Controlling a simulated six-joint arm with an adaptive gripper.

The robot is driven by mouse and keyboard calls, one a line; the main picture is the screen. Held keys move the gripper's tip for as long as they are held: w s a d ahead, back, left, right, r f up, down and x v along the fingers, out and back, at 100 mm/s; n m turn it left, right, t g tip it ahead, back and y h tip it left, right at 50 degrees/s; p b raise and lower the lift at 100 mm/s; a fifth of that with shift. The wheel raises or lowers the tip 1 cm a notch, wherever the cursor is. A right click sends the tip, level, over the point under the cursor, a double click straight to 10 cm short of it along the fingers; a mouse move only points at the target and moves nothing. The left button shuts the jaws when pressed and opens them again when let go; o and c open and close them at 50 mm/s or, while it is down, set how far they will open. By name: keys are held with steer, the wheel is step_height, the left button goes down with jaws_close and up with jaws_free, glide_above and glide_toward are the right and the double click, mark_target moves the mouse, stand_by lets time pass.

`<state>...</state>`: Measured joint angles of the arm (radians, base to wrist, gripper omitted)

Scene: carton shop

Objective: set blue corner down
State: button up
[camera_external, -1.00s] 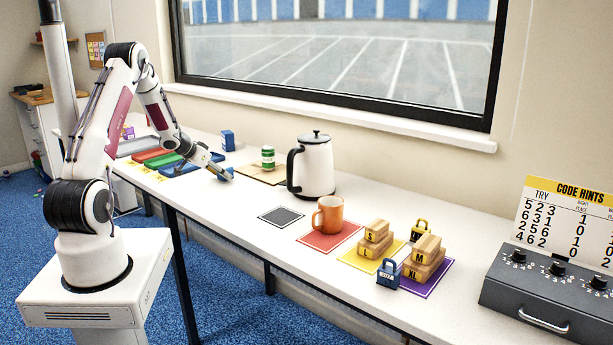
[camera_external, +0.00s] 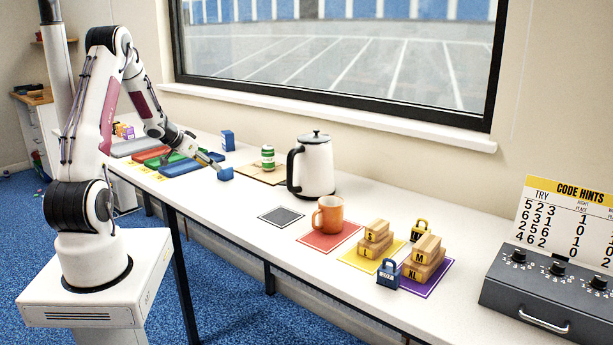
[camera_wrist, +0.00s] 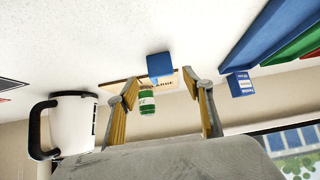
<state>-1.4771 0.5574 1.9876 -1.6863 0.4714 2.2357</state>
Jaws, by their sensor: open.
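The blue corner (camera_external: 225,174) is a small blue block resting on the white table, in front of the wooden board. It also shows in the wrist view (camera_wrist: 160,66), ahead of and between the fingertips. My gripper (camera_external: 214,164) is just to the upper left of it. In the wrist view my gripper (camera_wrist: 161,84) has its two fingers spread wide with nothing between them. The block appears apart from both fingers.
A green can (camera_external: 268,157) stands on a wooden board (camera_external: 252,174), beside a white kettle (camera_external: 315,166). A small blue box (camera_external: 227,140) stands behind. A blue tray (camera_external: 182,167) lies left. The table front right of the block is clear up to a dark mat (camera_external: 281,215).

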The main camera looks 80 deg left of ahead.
steer(key=shift+v, duration=2.65)
steer(key=shift+w, duration=0.1)
steer(key=w+d+r+m+t+h, duration=0.1)
steer(key=w+d+r, duration=0.2)
steer(key=w+d, duration=0.35)
steer(key=w+d+r+m+t+h, duration=0.1)
steer(key=w+d+r+m, duration=0.1)
steer(key=w+d+r, duration=0.4)
steer(key=w+d+r+m+h, duration=0.15)
steer(key=w+d, duration=0.25)
steer(key=d, duration=0.5)
steer(key=w+d+r+m+h, duration=0.1)
steer(key=w+d+h, duration=0.1)
steer(key=w+d, duration=0.45)
steer(key=s+d+r+m+g+h, duration=0.1)
steer(key=s+d+r, duration=0.1)
steer(key=d, duration=0.8)
steer(key=s+d+r+m+g+h, duration=0.1)
steer(key=s+d, duration=0.1)
steer(key=d, duration=0.7)
steer(key=s+d+m+y, duration=0.1)
steer(key=s+d, duration=0.8)
steer(key=s, duration=0.2)
steer(key=shift+s+d+r+g, duration=0.25)
steer(key=shift+s+r+g, duration=0.05)
steer(key=shift+s+g, duration=0.1)
